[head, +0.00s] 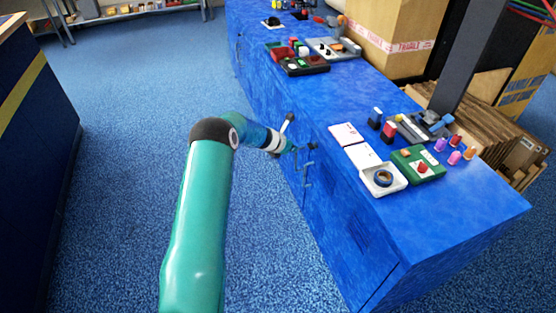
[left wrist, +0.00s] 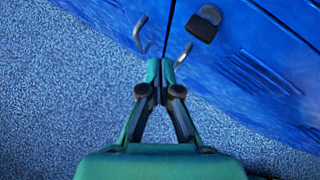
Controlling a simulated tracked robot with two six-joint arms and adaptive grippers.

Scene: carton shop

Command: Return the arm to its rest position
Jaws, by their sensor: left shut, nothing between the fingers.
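My left arm comes in from the bottom of the head view and reaches toward the front of the blue cabinet (head: 345,240). My left gripper (head: 305,148) is at its end, small and partly hidden against the cabinet doors. In the left wrist view my left gripper (left wrist: 160,66) is shut and empty, its green fingertips together. The tips point toward the seam between two blue doors, near two metal handles (left wrist: 141,36). Whether they touch anything I cannot tell. My right gripper is not in view.
A dark padlock-like piece (left wrist: 204,25) is on the right door. The cabinet top holds a white tray (head: 384,180), a green box (head: 418,164) and several small coloured items. Cartons (head: 395,35) stand behind. A dark blue counter (head: 38,130) is at left, with open blue floor between.

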